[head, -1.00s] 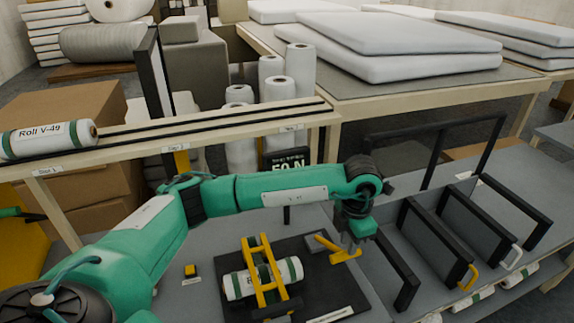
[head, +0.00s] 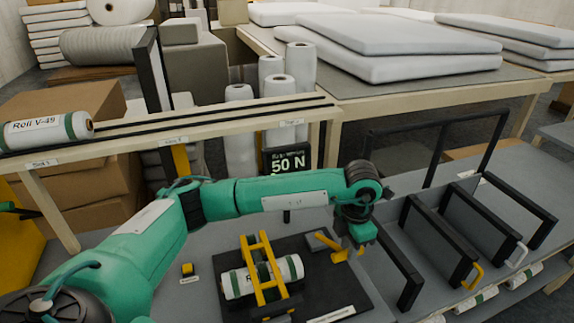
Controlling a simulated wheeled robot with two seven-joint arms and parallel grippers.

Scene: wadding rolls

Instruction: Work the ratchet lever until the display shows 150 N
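The ratchet lever (head: 327,243) is a yellow bar on the dark fixture board (head: 345,283). A white roll (head: 238,285) with green bands lies in the fixture under a yellow frame (head: 262,268). The display (head: 288,162) behind my forearm is black and reads 50 N; its top line is too small to read surely. My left gripper (head: 352,253) points down at the lever's right end, touching it or very close. Its fingers are small and partly hidden, so I cannot tell whether they are closed on it. My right gripper is out of view.
Black-framed dividers (head: 440,240) with yellow and white handles stand just right of the fixture. A small yellow block (head: 187,269) sits to its left. A wooden rack (head: 215,122) holding Roll V-49 (head: 45,133) runs behind my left arm.

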